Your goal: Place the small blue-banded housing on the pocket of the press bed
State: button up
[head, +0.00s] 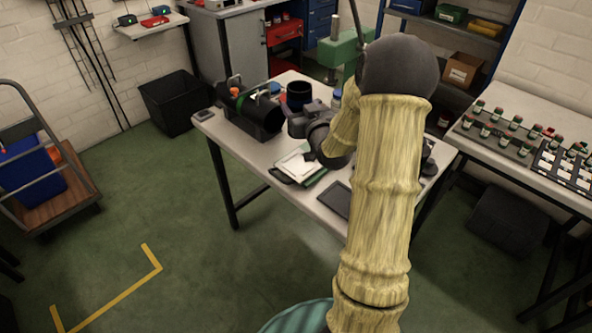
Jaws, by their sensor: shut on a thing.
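Any blue band is too small to make out clearly. My gripper (297,112) is shut on it; the fingertips are small and dark here. A green press (345,49) with a metal post stands behind the table, partly hidden by my arm. Its bed and pocket cannot be made out.
The light table (240,153) also holds papers (299,165) and a dark flat tablet (336,199) in front. A small blue-and-white container (337,98) is right of the gripper. A black bin (173,100) stands on the floor at left. My arm hides the table's right part.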

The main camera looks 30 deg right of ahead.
notch_tip(320, 180, down, 3)
jog(key=b, duration=0.2)
jog(key=shift+d+f+b, duration=0.1)
jog(key=shift+f+b, duration=0.1)
jog(key=shift+b, duration=0.1)
jog(key=shift+r, duration=0.1)
jog(key=shift+w, duration=0.1)
notch_tip(320, 180, down, 6)
jog(key=shift+r, duration=0.1)
notch_tip(320, 180, down, 4)
jog(key=shift+f, duration=0.15)
dwell(0.4)
